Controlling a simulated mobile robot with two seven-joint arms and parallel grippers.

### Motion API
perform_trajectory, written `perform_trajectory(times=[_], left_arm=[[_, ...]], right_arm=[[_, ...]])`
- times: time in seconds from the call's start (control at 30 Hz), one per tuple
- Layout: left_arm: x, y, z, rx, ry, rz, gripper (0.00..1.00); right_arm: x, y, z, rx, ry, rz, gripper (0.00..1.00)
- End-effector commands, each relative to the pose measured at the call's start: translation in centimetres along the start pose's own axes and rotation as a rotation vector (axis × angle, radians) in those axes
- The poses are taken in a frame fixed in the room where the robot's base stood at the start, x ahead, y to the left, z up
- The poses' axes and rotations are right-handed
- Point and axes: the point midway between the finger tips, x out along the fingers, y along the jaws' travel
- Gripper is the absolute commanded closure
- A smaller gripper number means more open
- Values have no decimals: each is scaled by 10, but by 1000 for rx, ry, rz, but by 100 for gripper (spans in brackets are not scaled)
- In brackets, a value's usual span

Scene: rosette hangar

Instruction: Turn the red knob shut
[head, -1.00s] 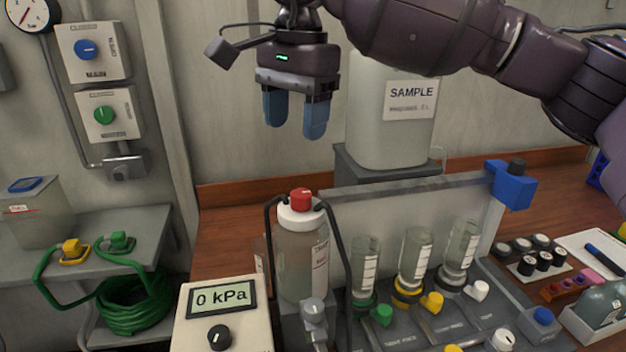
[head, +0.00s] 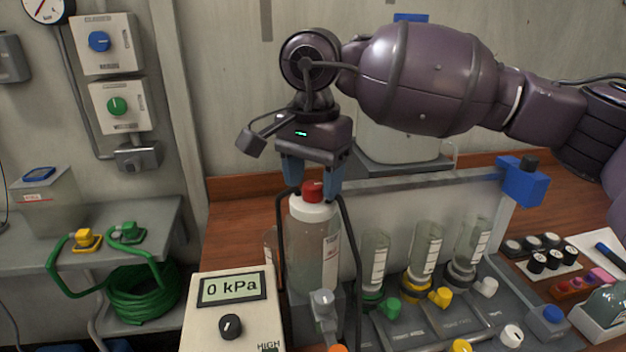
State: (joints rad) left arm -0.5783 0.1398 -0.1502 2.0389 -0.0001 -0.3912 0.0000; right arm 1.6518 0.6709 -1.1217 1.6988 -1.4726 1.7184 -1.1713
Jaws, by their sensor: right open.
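The red knob (head: 313,191) sits on the white cap of a clear bottle (head: 314,250) in the middle of the head view. My right gripper (head: 312,183) is above the bottle with its fingers pointing down, one blue finger on each side of the red knob. Its jaws are open, and a gap seems to show between fingers and knob; contact cannot be told. The knob's top is partly close under the gripper body. My left gripper is not in view.
Dark hoses (head: 352,240) rise beside the bottle. A pressure box reading 0 kPa (head: 231,288) stands in front left. Several small vials (head: 426,245) with coloured valves stand to the right. A blue clamp block (head: 523,182) tops the panel's right end.

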Motion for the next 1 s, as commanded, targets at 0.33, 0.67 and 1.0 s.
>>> perform_trajectory(times=[0.33, 0.67, 1.0], left_arm=[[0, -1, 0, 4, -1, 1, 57], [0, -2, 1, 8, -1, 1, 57], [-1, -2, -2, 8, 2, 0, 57]], right_arm=[[6, 0, 0, 0, 0, -1, 41], [6, 0, 0, 0, 0, 0, 83], [5, 0, 0, 32, 1, -1, 90]])
